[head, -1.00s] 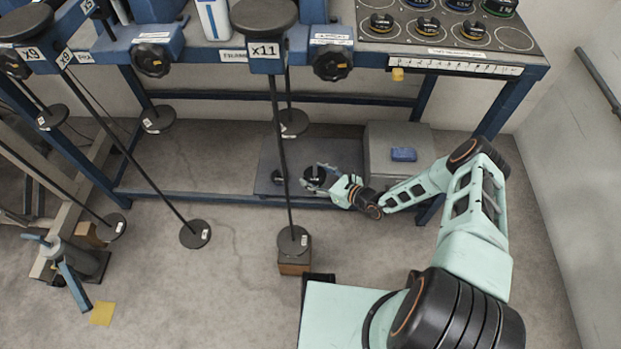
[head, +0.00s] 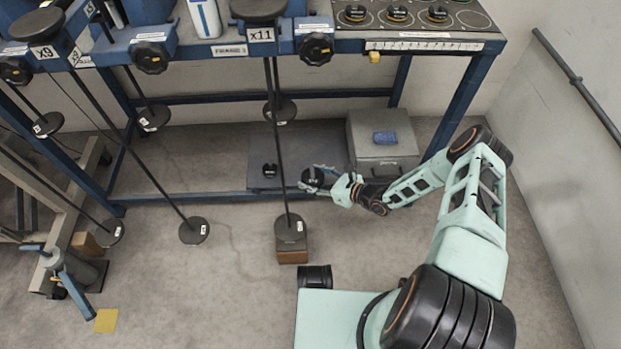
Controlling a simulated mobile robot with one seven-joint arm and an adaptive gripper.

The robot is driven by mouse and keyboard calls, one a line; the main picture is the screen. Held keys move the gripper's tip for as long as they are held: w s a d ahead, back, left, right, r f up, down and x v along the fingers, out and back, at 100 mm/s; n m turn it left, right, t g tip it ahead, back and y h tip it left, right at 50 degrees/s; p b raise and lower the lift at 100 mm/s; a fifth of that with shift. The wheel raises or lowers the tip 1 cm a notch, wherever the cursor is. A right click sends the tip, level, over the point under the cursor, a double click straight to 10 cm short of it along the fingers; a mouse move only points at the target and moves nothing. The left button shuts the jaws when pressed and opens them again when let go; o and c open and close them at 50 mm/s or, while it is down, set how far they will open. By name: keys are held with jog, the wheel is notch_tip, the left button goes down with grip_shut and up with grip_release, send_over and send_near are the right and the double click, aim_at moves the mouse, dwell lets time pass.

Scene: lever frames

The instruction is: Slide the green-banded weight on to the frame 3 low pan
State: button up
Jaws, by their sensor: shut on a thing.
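My gripper (head: 322,177) is shut on a dark round weight (head: 311,179) above the front edge of the low grey shelf under the bench. The held weight's band colour is too small to tell. No green band shows now. A low round pan (head: 290,230) hangs on a long rod below the pan marked x11 (head: 258,10), just left of and nearer than my gripper. It sits over a wooden block (head: 293,257); whether it touches it I cannot tell. The frame's number label (head: 229,50) is not legible, so which frame is 3 cannot be told.
Another small dark weight (head: 269,170) stands on the low shelf (head: 258,146). A grey case (head: 400,153) stands right of it. Other low pans (head: 194,231) hang to the left.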

jog(key=shift+r+p, duration=1.2)
jog(key=shift+r, duration=0.6)
